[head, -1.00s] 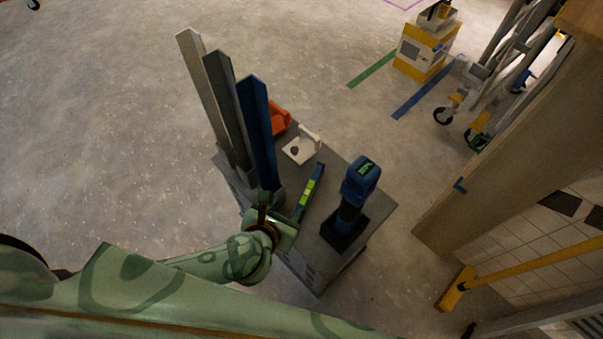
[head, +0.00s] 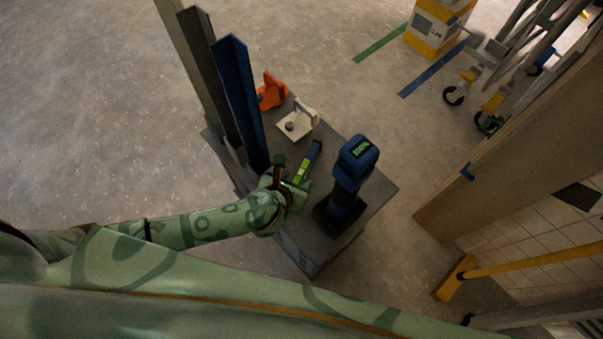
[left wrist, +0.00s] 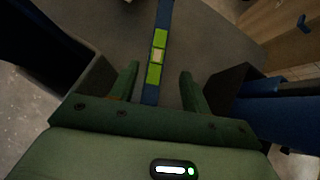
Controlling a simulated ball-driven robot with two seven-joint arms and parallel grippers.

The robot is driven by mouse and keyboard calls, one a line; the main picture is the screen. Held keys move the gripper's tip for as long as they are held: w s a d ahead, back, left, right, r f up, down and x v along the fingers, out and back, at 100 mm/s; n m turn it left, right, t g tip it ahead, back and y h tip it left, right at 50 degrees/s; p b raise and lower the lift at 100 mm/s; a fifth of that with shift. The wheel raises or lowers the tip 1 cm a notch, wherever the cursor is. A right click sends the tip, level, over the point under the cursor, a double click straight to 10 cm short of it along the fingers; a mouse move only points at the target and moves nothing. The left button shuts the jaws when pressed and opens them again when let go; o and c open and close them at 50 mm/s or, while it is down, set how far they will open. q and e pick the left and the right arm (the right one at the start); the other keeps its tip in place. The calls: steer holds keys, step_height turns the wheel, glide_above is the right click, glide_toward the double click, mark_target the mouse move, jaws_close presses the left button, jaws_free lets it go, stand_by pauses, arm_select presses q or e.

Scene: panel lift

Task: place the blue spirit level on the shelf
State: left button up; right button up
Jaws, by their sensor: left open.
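The blue spirit level (head: 311,157), with bright green parts, lies on the grey top of a cart or stand. Its near end is hidden by my left gripper (head: 297,187). In the left wrist view, the level (left wrist: 157,55) runs between the two open fingers of that gripper (left wrist: 160,78), with a gap visible on each side. My left gripper is open and holds nothing. My right gripper is not in view. I cannot make out which surface is the shelf.
On the grey stand (head: 377,183), a blue-black cordless tool (head: 347,185) stands close right of the gripper. Tall upright profiles, one blue (head: 240,100), rise at its left. A white holder (head: 298,122) and an orange one (head: 271,92) sit behind. A wooden panel (head: 510,145) stands at right.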

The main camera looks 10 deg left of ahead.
mark_target(300, 174)
arm_select(q)
steer(key=x, duration=0.1)
steer(key=b+x, duration=0.1)
steer(key=x, duration=0.1)
steer(key=b+x, duration=0.1)
steer(key=shift+w+a+f, duration=0.15)
steer(key=shift+w+a, duration=0.1)
steer(key=shift+w, duration=0.15)
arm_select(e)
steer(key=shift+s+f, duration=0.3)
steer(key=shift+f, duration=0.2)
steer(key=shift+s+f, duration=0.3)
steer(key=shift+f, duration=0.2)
arm_select(q)
jaws_close()
